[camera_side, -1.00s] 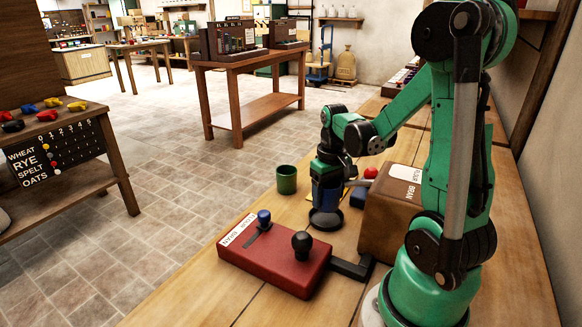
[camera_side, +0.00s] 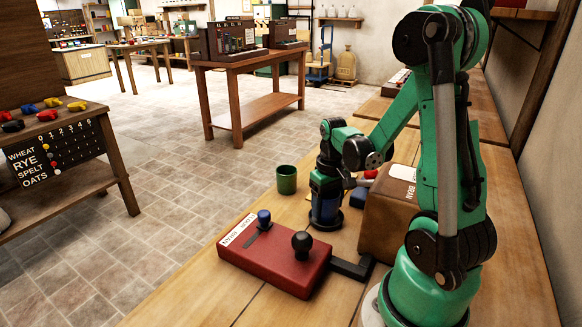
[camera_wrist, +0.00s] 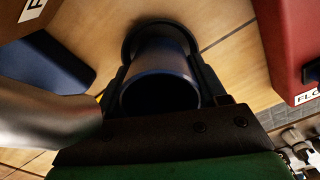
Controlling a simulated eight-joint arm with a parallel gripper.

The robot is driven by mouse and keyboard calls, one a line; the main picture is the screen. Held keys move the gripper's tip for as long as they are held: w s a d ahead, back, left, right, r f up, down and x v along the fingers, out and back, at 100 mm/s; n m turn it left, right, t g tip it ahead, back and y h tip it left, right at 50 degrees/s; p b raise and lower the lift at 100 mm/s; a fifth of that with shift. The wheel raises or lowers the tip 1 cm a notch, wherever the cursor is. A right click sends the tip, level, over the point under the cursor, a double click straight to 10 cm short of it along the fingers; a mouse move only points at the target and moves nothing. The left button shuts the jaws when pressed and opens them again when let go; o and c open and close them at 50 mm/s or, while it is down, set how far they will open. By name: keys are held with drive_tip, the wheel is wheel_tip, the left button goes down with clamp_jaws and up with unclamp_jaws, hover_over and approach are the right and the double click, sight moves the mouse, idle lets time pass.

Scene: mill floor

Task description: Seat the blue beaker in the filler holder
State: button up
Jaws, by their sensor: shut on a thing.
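The blue beaker (camera_side: 324,207) is upright in the side view, held by my gripper (camera_side: 325,188). My gripper is shut on it, with a finger on each side. The wrist view looks along the dark blue beaker (camera_wrist: 160,88) between the fingers. The filler holder (camera_side: 326,225) is a dark round base on the bench, directly under the beaker. Its dark rim also shows beyond the beaker in the wrist view (camera_wrist: 157,25). The beaker's lower end is down at the holder; I cannot tell whether it rests on the holder's floor.
A green beaker (camera_side: 287,180) stands to the left. A red lever box (camera_side: 275,262) sits in front, joined to a dark bracket. A brown BRAN box (camera_side: 390,222) stands close on the right. A blue object (camera_side: 358,197) lies behind the holder.

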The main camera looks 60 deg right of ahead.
drive_tip(key=shift+f, duration=0.55)
idle(0.5)
drive_tip(key=o, duration=1.1)
wheel_tip(320, 180, up, 11)
idle(0.4)
drive_tip(key=w+a+n+t, duration=0.2)
drive_tip(key=a+t, duration=0.1)
drive_tip(key=a, duration=0.6)
drive_tip(key=w+a+r+n+t, duration=0.1)
drive_tip(key=w+a+n+t, duration=0.1)
drive_tip(key=a, duration=0.7)
drive_tip(key=shift+w+r+n+t, duration=0.15)
drive_tip(key=shift+w+n+t, duration=0.25)
drive_tip(key=shift+n+t, duration=0.5)
